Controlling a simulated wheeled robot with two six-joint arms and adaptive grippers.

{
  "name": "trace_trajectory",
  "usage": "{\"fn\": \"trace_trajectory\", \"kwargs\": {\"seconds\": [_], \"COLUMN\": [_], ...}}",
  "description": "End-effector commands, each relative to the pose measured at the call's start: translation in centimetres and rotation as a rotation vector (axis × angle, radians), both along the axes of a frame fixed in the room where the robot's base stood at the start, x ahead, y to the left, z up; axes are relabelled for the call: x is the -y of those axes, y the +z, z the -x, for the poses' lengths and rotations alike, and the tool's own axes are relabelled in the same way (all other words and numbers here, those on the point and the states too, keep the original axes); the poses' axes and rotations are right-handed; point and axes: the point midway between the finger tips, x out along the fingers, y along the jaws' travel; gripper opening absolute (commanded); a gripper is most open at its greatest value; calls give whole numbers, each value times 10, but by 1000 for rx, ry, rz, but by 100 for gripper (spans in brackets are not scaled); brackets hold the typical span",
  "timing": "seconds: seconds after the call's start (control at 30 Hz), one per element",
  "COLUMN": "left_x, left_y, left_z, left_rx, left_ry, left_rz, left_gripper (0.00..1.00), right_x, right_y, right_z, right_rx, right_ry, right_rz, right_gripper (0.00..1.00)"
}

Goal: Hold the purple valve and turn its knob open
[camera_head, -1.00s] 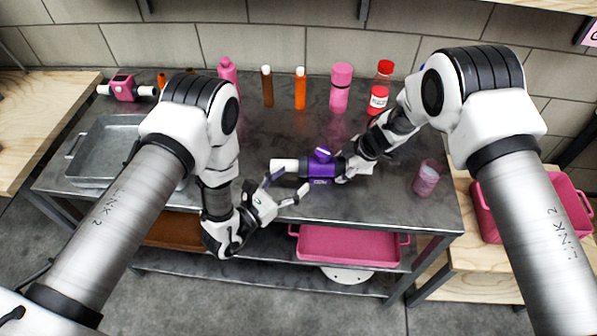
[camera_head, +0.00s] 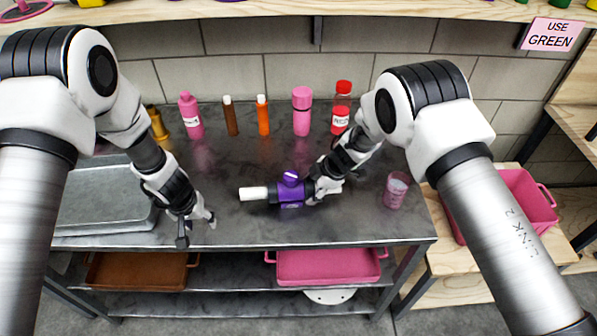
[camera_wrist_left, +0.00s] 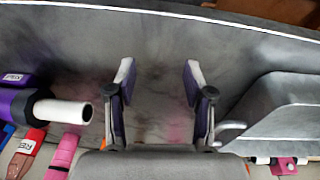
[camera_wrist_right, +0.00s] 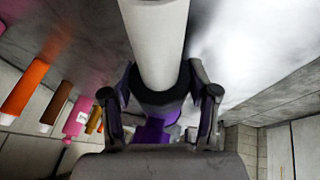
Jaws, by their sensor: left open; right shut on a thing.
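The purple valve (camera_head: 290,195) lies level just above or on the dark metal table; I cannot tell which. A white pipe end (camera_head: 252,194) points left, and a purple knob (camera_head: 291,177) sits on its upper side. My right gripper (camera_head: 316,191) is shut on the valve's right end; in the right wrist view a white pipe (camera_wrist_right: 158,40) runs between its fingers. My left gripper (camera_head: 197,228) is open and empty, left of the valve and apart from it. In the left wrist view its fingers (camera_wrist_left: 155,80) are spread, with the valve (camera_wrist_left: 15,100) at the left edge.
A grey tray (camera_head: 105,215) stands on the left of the table, close to my left gripper. Several bottles, such as a pink one (camera_head: 302,112), line the back. A pink cup (camera_head: 396,190) stands right of my right gripper. Pink (camera_head: 325,268) and brown trays (camera_head: 140,272) sit on the shelf below.

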Motion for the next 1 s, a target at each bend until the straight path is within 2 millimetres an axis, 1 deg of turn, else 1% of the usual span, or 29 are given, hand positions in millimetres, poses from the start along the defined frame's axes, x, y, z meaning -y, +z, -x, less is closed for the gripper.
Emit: {"fn": "trace_trajectory", "kwargs": {"seconds": [0.03,0.07,0.1,0.17,0.2,0.27,0.3,0.37,0.4,0.47,0.5,0.53,0.57,0.6,0.7,0.8,0.83,0.93,1.0], "left_x": [-19,-29,-38,-41,-38,-26,-13,12,31,63,86,102,117,136,170,186,189,192,192], "left_y": [5,10,18,30,38,50,57,70,77,89,97,103,108,115,128,136,137,134,125], "left_z": [-22,-37,-57,-85,-102,-124,-136,-150,-155,-156,-153,-148,-142,-131,-102,-81,-77,-71,-71], "left_rx": [87,151,238,374,468,609,701,840,927,1049,1121,1168,1208,1247,1297,1305,1304,1302,1300], "left_ry": [-65,-107,-156,-226,-271,-340,-386,-459,-508,-584,-634,-670,-704,-746,-828,-874,-881,-892,-892], "left_rz": [-124,-196,-274,-353,-383,-393,-377,-324,-269,-158,-66,10,88,194,435,591,617,657,659], "left_gripper": [52,52,52,52,52,52,52,52,52,52,52,52,52,52,52,52,52,52,52], "right_x": [0,0,0,0,0,0,0,0,0,0,0,0,0,0,0,0,0,0,0], "right_y": [-1,-1,-1,-1,-1,-1,-1,-1,-1,0,-1,0,0,0,0,0,0,-1,-1], "right_z": [0,0,0,0,0,0,0,0,0,0,0,0,0,0,0,0,0,0,0], "right_rx": [-1,-1,-1,-1,-1,-1,-1,-1,-1,-1,-1,-1,-1,-1,0,0,0,0,0], "right_ry": [0,0,0,0,0,0,0,0,0,0,0,0,0,0,0,0,0,0,0], "right_rz": [0,0,0,0,0,0,0,0,0,0,0,0,0,0,0,0,0,0,0], "right_gripper": [11,11,11,11,11,11,11,11,11,11,11,11,11,11,11,11,11,11,11]}}
